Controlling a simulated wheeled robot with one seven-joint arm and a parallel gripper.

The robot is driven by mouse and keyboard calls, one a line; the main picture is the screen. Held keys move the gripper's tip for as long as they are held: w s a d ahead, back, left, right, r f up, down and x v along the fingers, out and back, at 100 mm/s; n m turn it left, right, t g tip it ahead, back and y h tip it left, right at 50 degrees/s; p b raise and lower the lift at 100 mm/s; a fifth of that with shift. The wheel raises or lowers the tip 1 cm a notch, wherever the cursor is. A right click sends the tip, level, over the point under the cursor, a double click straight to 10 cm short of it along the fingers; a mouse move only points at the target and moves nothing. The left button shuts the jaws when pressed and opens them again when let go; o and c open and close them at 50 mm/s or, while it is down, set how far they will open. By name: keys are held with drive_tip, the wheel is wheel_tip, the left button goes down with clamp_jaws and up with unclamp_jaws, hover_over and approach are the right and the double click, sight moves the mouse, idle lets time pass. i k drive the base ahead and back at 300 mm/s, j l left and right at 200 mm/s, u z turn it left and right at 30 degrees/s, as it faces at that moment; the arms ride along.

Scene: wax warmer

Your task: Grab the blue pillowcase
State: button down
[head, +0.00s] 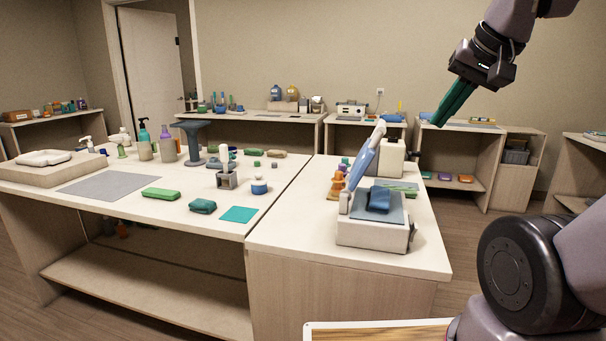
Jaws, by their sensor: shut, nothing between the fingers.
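A small folded blue cloth (379,199), which looks like the blue pillowcase, lies on the grey-blue top of a white box-shaped machine (370,234) on the near right counter. A tilted blue and white panel (364,160) stands up at the machine's back left. My gripper (447,114) has dark green fingers and is raised in the air at the upper right, pointing down and left. It is shut and empty, well apart from the cloth.
The counter (290,237) also holds a teal square (239,214), a teal folded cloth (203,206), a green folded cloth (160,194) and several bottles at the back left. A white box (391,157) and orange items (337,184) stand behind the machine. The counter's front right corner is clear.

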sight(380, 202)
drive_tip(key=j, duration=0.35)
drive_tip(key=j+z, duration=0.15)
drive_tip(key=z, duration=0.2)
drive_tip(key=j+z, duration=0.15)
drive_tip(key=z, duration=0.2)
drive_tip(key=j+z, duration=0.2)
drive_tip(key=z, duration=0.7)
